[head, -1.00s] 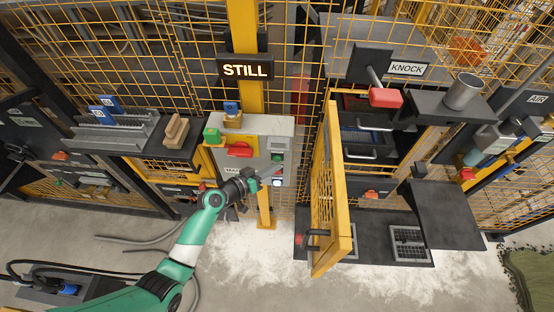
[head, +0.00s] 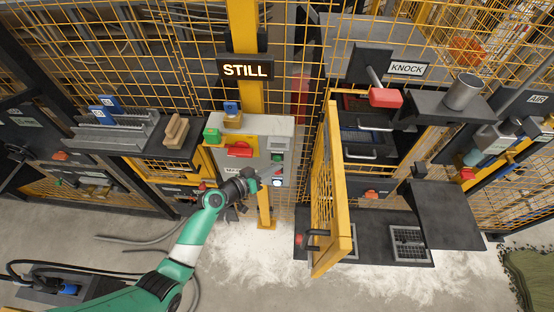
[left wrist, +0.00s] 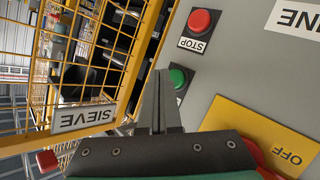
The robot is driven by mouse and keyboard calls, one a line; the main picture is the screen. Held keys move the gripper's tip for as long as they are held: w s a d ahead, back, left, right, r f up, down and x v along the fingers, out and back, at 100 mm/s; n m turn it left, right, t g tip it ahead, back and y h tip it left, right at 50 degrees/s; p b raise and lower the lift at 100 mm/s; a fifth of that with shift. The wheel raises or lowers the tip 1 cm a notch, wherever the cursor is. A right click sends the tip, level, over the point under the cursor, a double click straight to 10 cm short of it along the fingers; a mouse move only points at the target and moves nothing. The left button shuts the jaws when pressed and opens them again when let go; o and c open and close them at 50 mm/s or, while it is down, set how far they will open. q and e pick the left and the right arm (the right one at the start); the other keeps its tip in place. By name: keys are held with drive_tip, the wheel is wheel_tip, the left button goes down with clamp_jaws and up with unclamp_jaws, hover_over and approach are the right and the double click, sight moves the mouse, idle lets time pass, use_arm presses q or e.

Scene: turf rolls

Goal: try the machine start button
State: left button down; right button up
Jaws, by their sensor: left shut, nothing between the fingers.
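The grey machine control panel (head: 262,130) stands at the middle of the head view. My left gripper (head: 254,175) is in front of its lower part. In the left wrist view, the shut, empty fingers (left wrist: 164,76) point at the panel, just beside the round green button (left wrist: 178,78) and partly overlapping it. I cannot tell whether they touch it. The label under the green button is partly hidden. A red button (left wrist: 199,22) with a STOP label is beyond it. A STILL sign (head: 245,70) is lit above the panel. My right gripper is not in view.
A yellow mesh door (head: 330,200) stands open right of the panel. A yellow OFF plate (left wrist: 265,135) is close to the gripper in the left wrist view. The SIEVE sign (left wrist: 84,118) hangs on mesh at left. Cables lie on the floor at lower left.

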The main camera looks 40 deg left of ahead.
use_arm(q)
drive_tip(key=shift+w+a+b, duration=0.25)
drive_tip(key=shift+w+b, duration=0.1)
idle(0.3)
drive_tip(key=shift+w+a+b, duration=0.3)
drive_tip(key=shift+b, duration=0.1)
idle(0.6)
drive_tip(key=shift+d, duration=0.1)
drive_tip(key=shift+s+d+p, duration=0.4)
drive_tip(key=shift+s+d, duration=0.05)
drive_tip(key=shift+s, duration=0.15)
drive_tip(key=shift+s+d+p, duration=0.5)
drive_tip(key=shift+s+d, duration=0.3)
drive_tip(key=shift+s, duration=0.2)
drive_tip(key=shift+s+d+p, duration=0.5)
drive_tip(key=shift+s+d, duration=0.3)
drive_tip(key=shift+s, duration=0.15)
